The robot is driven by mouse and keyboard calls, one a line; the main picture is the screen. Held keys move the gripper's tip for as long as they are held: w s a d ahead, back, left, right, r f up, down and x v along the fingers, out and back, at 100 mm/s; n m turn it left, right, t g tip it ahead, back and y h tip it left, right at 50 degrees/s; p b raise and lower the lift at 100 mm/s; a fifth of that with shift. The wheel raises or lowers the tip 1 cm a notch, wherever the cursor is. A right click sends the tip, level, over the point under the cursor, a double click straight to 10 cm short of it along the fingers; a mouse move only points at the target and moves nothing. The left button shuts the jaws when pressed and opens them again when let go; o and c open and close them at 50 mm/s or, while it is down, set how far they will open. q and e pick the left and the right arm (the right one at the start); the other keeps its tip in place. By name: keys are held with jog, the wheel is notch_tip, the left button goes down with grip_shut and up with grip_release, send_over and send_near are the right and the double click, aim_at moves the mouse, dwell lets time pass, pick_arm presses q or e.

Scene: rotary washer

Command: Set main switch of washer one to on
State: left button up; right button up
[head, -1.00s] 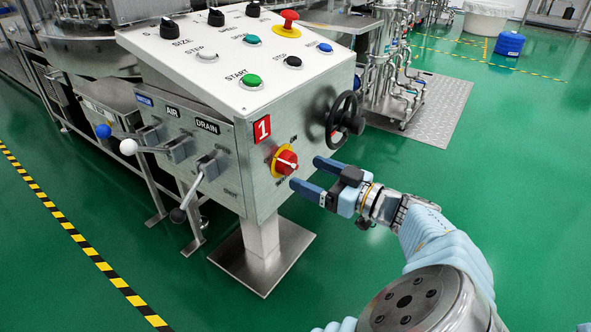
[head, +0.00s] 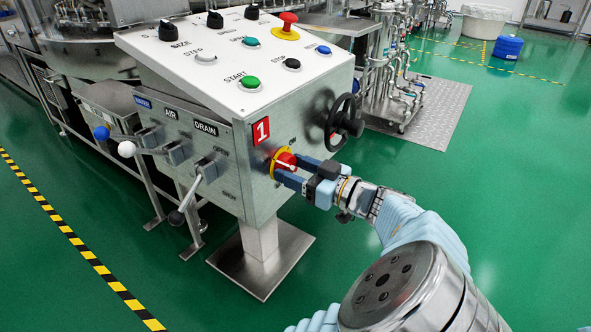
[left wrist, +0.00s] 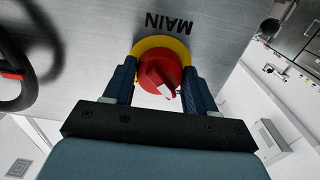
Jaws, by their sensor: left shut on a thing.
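The main switch (head: 284,159) is a red rotary knob on a yellow ring, on the right-hand steel face of the washer one control box, below the red "1" plate (head: 261,130). My left gripper (head: 290,168) has its blue fingers at the knob. In the left wrist view the knob (left wrist: 156,72) sits between the two fingers of my left gripper (left wrist: 161,76), which is shut on it. A white mark on the knob is toward the lower right there, and the "MAIN" label appears upside down above it. The fingers partly hide the ring. My right gripper is not in view.
A black handwheel (head: 341,122) stands out from the same face, to the right of the switch. Levers (head: 187,199) jut from the box's left side. The sloped top carries buttons and a red emergency stop (head: 287,24).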

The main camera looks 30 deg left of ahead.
pick_arm(q)
jog(key=shift+r+m+p, duration=0.25)
jog(key=shift+m+p, duration=1.4)
jog(key=shift+m, duration=0.15)
jog(key=m+p, duration=0.2)
jog(key=shift+m, duration=0.3)
jog(key=m+p, duration=0.7)
jog(key=shift+s+r, duration=0.1)
jog(key=m+p, duration=0.3)
jog(key=shift+m, duration=0.4)
jog(key=shift+f+m+p, duration=0.2)
jog(key=shift+m+p, duration=0.3)
jog(key=shift+p, duration=0.1)
jog(key=o, duration=1)
